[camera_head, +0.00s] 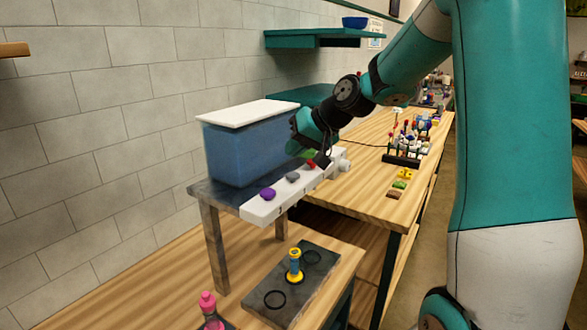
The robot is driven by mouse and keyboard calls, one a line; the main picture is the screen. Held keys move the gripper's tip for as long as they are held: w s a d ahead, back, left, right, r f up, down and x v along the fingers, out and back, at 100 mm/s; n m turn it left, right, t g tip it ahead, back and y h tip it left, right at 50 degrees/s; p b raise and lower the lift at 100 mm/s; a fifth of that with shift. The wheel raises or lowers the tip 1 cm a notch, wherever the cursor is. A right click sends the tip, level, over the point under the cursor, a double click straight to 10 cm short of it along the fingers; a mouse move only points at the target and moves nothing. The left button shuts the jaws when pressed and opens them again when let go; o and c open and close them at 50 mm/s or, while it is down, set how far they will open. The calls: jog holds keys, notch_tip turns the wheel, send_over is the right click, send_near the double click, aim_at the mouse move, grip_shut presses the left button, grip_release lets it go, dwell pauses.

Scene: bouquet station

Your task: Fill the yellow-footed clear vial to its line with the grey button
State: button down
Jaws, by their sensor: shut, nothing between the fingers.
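The yellow-footed vial (295,265) stands upright on a dark plate on the lower bench. Its middle looks blue; its fill line and liquid level are too small to read. The grey button (293,177) is on the white sloped strip (258,209) in front of the blue tank, between a purple button (267,194) and a red one (311,163). My gripper (316,155) is shut and empty, over the far part of the strip by the red and green buttons, beyond the grey button. Its fingertips are small and dark, so I cannot tell whether they touch anything.
The lidded blue tank (240,150) stands on a raised grey stand (213,240) left of my gripper. The dark plate (318,262) has an empty ring beside the vial. A pink bottle (208,304) stands at the lower left. A long wooden bench (365,190) with racks lies right.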

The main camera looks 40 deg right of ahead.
notch_tip(320, 180, up, 3)
jog(key=shift+f+p, duration=0.15)
jog(key=shift+p, duration=0.65)
jog(key=shift+f, duration=0.1)
dwell(0.8)
jog(key=s+a+f+b, duration=0.1)
jog(key=a, duration=0.1)
jog(key=s+a+f+n+g+b, duration=0.1)
jog(key=a, duration=0.2)
jog(key=s+a+n+y+b, duration=0.1)
jog(key=a, duration=0.2)
jog(key=shift+s+a+f+g, duration=0.25)
jog(key=shift+f+g, duration=0.05)
jog(key=shift+f, duration=0.1)
jog(key=s+a+f+n+g+b, duration=0.3)
jog(key=s+a, duration=0.5)
jog(key=s, duration=0.4)
jog(key=s+a+f+n+g+b, duration=0.3)
jog(key=s+a+f, duration=0.4)
jog(key=s, duration=0.5)
jog(key=a+n+b, duration=0.1)
jog(key=n, duration=0.1)
jog(key=shift+s+f+n+g+h+b, duration=0.3)
jog(key=shift+s+n+h, duration=0.05)
jog(key=shift+n+h, duration=0.05)
